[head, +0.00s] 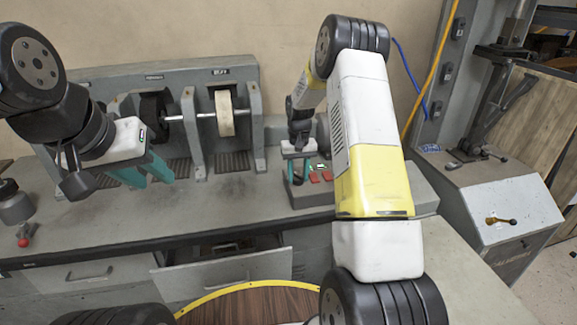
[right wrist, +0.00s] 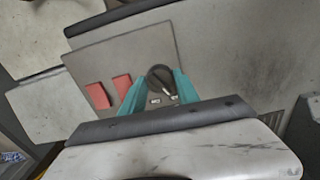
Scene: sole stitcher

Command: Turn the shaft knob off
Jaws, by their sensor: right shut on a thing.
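The dark round shaft knob (right wrist: 161,78) sits on a grey control panel (right wrist: 130,40), with a small label in front of it, in the right wrist view. My right gripper (right wrist: 160,84) has its teal fingers on either side of the knob and is shut on it. In the head view my right gripper (head: 303,170) is low at the grey control box (head: 312,194); the knob is mostly hidden there. My left gripper (head: 148,174) is open and empty, its teal fingers pointing down in front of the machine at the left.
Two red buttons (right wrist: 110,90) are beside the knob. A drawer (head: 222,275) is pulled out below the bench.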

